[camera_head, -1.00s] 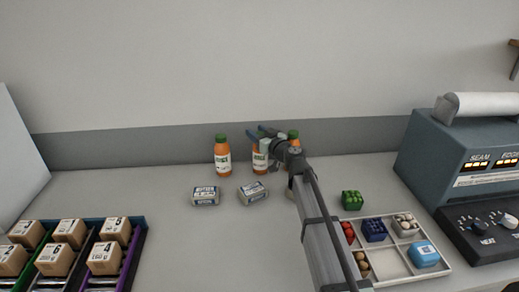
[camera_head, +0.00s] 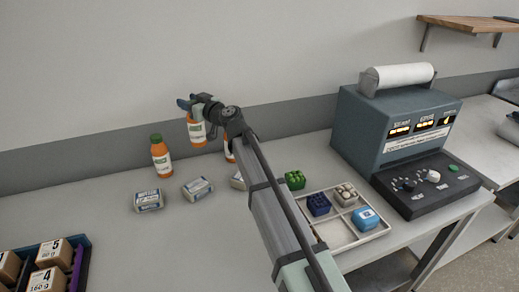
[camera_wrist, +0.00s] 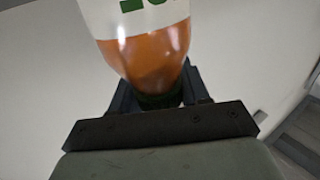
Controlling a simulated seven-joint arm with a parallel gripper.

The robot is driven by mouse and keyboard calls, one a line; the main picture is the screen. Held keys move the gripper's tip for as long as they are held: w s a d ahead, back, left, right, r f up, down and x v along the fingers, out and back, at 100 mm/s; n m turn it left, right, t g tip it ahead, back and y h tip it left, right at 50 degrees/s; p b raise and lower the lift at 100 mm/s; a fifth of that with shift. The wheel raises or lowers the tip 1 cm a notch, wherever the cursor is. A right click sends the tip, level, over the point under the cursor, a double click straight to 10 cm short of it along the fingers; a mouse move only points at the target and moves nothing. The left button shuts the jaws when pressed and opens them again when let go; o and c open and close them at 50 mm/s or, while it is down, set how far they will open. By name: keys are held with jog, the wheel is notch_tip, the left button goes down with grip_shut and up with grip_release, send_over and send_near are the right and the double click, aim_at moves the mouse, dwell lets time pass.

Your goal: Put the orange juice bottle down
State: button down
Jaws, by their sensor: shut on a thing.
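My gripper (camera_head: 193,103) is shut on an orange juice bottle (camera_head: 196,130), gripping it near its green cap. The bottle is held up, and its base shows against the grey wall band at the back of the counter. In the wrist view the held bottle (camera_wrist: 150,50) has orange juice, a white label and a green cap end between the fingers. A second juice bottle (camera_head: 161,157) stands upright on the counter to the left. A third bottle (camera_head: 229,150) is mostly hidden behind my arm.
A green carton (camera_head: 294,180), a divided tray (camera_head: 334,234) and a sealing machine (camera_head: 395,130) are right. Numbered boxes (camera_head: 47,279) sit front left.

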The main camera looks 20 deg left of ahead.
notch_tip(320, 180, up, 10)
jog(key=shift+r, duration=0.1)
jog(key=w+d+m+t, duration=0.1)
jog(key=w+d, duration=0.1)
jog(key=d, duration=1.6)
jog(key=w+d+m+t, duration=0.1)
jog(key=w+d, duration=0.1)
jog(key=d, duration=1.6)
notch_tip(320, 180, down, 15)
jog(key=shift+w+a+f+h, duration=0.2)
jog(key=shift+w+a+h, duration=0.05)
jog(key=shift+h, duration=0.15)
jog(key=shift+f, duration=0.2)
jog(key=c, duration=0.5)
grip_release()
jog(key=shift+c, duration=0.2)
jog(key=shift+n, duration=0.3)
